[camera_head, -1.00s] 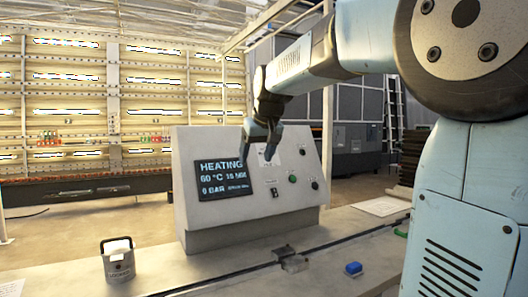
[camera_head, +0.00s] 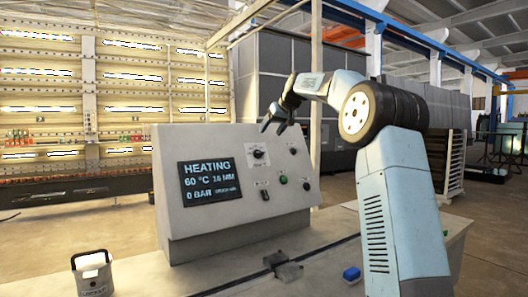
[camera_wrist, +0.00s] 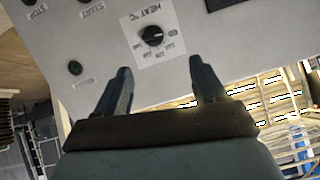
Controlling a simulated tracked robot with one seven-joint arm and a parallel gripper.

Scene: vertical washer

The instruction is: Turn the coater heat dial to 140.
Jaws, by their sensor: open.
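The heat dial (camera_head: 258,154) is a small black knob on a white label on the sloped grey control panel (camera_head: 230,225). In the wrist view the dial (camera_wrist: 152,36) shows upside down, with "HEAT °C" and small marks around it that are too small to read surely. My gripper (camera_head: 272,126) is open and empty, above and apart from the panel's upper edge area near the dial. In the wrist view my gripper's fingers (camera_wrist: 164,76) point toward the dial, which lies just beyond the gap between them, not touched. The screen (camera_head: 210,181) reads HEATING, 60 °C, 16 MM, 0 BAR.
Other controls are a green button (camera_head: 283,179), a black switch (camera_head: 264,194) and black knobs at the panel's right. Open air lies in front of the panel.

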